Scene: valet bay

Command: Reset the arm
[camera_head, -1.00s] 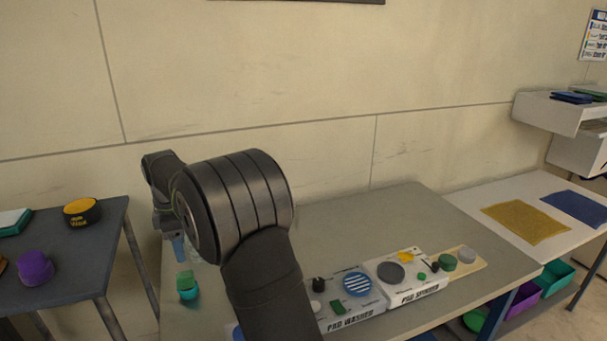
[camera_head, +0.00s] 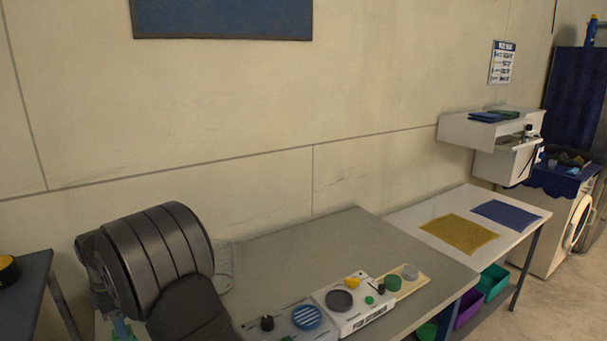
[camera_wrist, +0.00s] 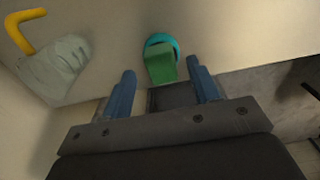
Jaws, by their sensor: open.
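My gripper (camera_wrist: 163,90) shows in the wrist view with its two blue fingers apart and nothing between them. Beyond the fingertips, a green block-like thing (camera_wrist: 161,68) with a teal round part (camera_wrist: 162,42) rests on the pale table top; a gap to the fingers seems to remain, though the depth is hard to judge. In the head view my arm's dark rounded joint fills the lower left, and my gripper is mostly hidden behind it, with only a bit of blue at the bottom edge.
The grey table (camera_head: 290,255) holds a white machine (camera_head: 352,308) with round pads, at its front. A white table (camera_head: 400,215) with yellow (camera_head: 459,234) and blue (camera_head: 505,214) cloths stands right. A dark table (camera_head: 25,285) stands left. A grey crumpled thing (camera_wrist: 58,70) lies upper left in the wrist view.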

